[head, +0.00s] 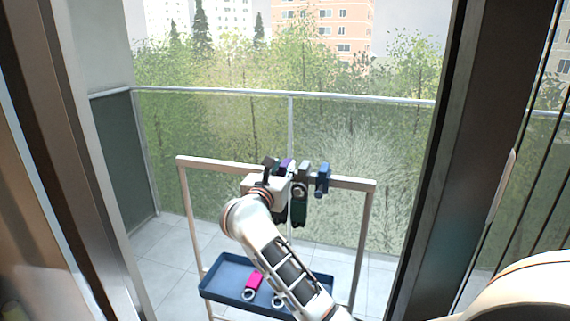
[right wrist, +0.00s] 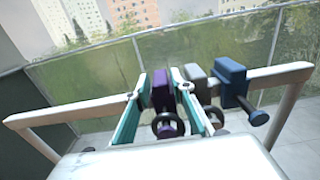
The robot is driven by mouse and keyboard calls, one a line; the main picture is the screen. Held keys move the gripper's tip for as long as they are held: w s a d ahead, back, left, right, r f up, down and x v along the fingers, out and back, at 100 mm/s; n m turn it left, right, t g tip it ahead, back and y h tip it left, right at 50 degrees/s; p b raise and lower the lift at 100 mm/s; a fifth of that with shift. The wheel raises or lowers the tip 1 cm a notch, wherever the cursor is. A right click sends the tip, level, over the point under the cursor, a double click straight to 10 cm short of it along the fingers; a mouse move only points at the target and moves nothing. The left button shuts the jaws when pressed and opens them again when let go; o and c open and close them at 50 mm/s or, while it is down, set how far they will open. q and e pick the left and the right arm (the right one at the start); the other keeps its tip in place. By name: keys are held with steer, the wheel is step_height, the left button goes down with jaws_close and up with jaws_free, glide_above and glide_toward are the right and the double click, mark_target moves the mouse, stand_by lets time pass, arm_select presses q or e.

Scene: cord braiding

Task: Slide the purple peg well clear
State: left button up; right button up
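The purple peg (right wrist: 161,92) sits on the pale bar of the rack (right wrist: 75,113), with a dark ring and a purple knob below it. It also shows in the head view (head: 286,164), partly covered by my right gripper (head: 283,178). A grey peg (right wrist: 199,75) is just right of the right finger. A blue peg (right wrist: 231,80) is farther right. My left gripper is not in view.
A blue tray (head: 216,289) stands low behind my right arm, holding a pink piece (head: 254,281) with a ring. The bar is bare left of the gripper and right of the blue peg. A glass balcony railing (head: 220,91) stands behind.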

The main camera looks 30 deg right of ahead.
steer(key=shift+x, duration=1.1)
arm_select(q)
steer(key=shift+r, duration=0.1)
